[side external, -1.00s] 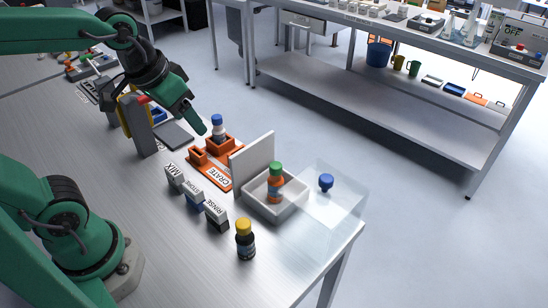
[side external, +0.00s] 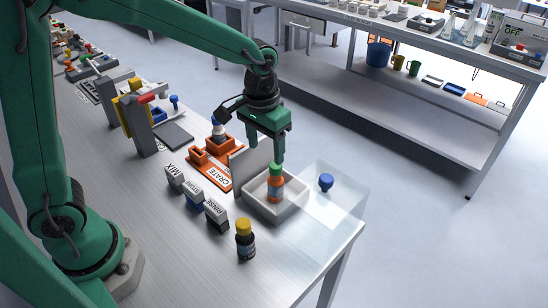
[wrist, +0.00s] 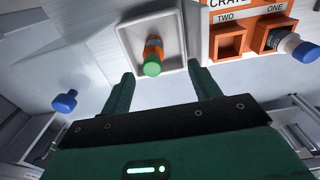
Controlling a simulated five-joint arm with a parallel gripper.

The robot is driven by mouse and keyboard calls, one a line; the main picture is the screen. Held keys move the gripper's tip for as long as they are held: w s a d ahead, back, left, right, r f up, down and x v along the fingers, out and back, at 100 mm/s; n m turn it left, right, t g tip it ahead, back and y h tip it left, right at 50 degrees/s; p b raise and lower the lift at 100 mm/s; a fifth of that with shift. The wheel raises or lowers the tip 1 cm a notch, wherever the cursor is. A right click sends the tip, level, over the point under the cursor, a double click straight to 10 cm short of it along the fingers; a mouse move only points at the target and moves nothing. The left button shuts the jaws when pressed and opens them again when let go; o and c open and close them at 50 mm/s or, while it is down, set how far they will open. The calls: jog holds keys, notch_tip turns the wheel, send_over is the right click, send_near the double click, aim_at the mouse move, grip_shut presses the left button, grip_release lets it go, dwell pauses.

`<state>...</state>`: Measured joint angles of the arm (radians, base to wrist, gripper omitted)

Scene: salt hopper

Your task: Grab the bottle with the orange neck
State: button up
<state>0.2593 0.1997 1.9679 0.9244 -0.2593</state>
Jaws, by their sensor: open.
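A bottle with a green cap and an orange body with a pale label (side external: 275,188) stands in a white tray (side external: 297,208). In the wrist view this bottle (wrist: 153,57) shows ahead of my gripper, roughly midway between the fingers. I cannot tell whether a finger touches the cap.
A grey upright panel (side external: 248,158) stands close behind the tray. A clear box (side external: 335,205) with a blue knob (side external: 326,181) is at its right. An orange crate (side external: 222,171) holds a blue-capped bottle (side external: 218,130). A yellow-capped dark bottle (side external: 245,243) stands in front.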

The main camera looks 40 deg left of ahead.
aim_at(276, 179)
jog(key=shift+w+d+f+g, duration=0.15)
jog(key=shift+w+d+f, duration=0.25)
jog(key=shift+f, duration=0.3)
jog(key=shift+w+d+f+g, duration=0.15)
jog(key=shift+w+d+f, duration=0.1)
jog(key=shift+d+f, duration=0.3)
jog(key=shift+a+f, duration=0.1)
jog(key=shift+f, duration=0.05)
jog(key=shift+f, duration=1.25)
jog(key=shift+w+f, duration=0.1)
jog(key=shift+f, duration=2.5)
jog(key=c, duration=1.1)
